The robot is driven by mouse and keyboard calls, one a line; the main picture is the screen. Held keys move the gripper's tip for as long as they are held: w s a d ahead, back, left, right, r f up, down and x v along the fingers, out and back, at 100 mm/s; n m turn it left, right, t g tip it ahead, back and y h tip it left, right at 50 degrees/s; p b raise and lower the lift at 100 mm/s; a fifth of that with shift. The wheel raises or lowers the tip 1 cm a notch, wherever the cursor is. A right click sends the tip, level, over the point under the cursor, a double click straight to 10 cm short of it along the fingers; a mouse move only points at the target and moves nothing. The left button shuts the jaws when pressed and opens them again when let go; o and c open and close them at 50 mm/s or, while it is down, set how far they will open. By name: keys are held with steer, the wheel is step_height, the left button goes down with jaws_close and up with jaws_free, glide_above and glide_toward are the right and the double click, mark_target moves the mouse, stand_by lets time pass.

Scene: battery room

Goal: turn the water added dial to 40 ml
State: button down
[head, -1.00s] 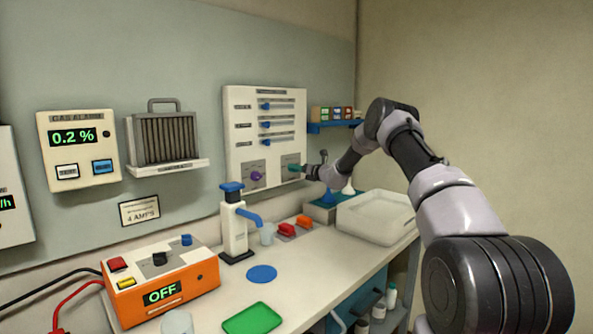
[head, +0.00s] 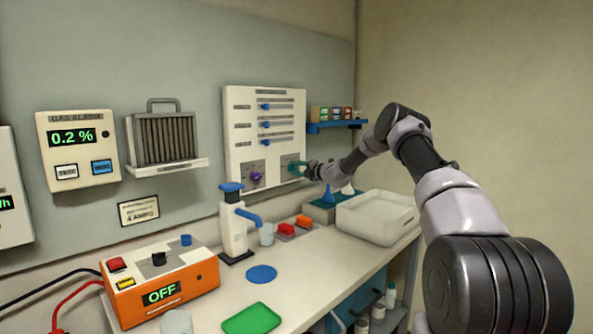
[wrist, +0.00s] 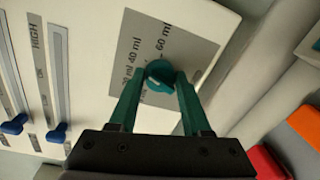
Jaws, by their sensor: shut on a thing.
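The teal water added dial (wrist: 159,76) sits on a grey label plate (wrist: 188,45) marked 20 ml, 40 ml and 60 ml in the wrist view. My gripper (wrist: 161,82) is shut on the dial, one green finger on each side. A small pale mark shows on the dial's lower left edge; I cannot tell for sure which number the dial points to. In the head view my gripper (head: 303,168) is at the lower right of the white wall panel (head: 235,140) and covers much of the dial.
A purple dial (head: 256,176) is left of the teal one. Blue sliders (head: 265,125) are above. A blue shelf (head: 335,126) with small boxes is to the right.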

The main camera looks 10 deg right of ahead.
steer(key=shift+f+m, duration=0.2)
steer(key=shift+m, duration=0.4)
steer(key=shift+c, duration=1.8)
jaws_free()
steer(key=shift+r, duration=0.1)
steer(key=v, duration=1.1)
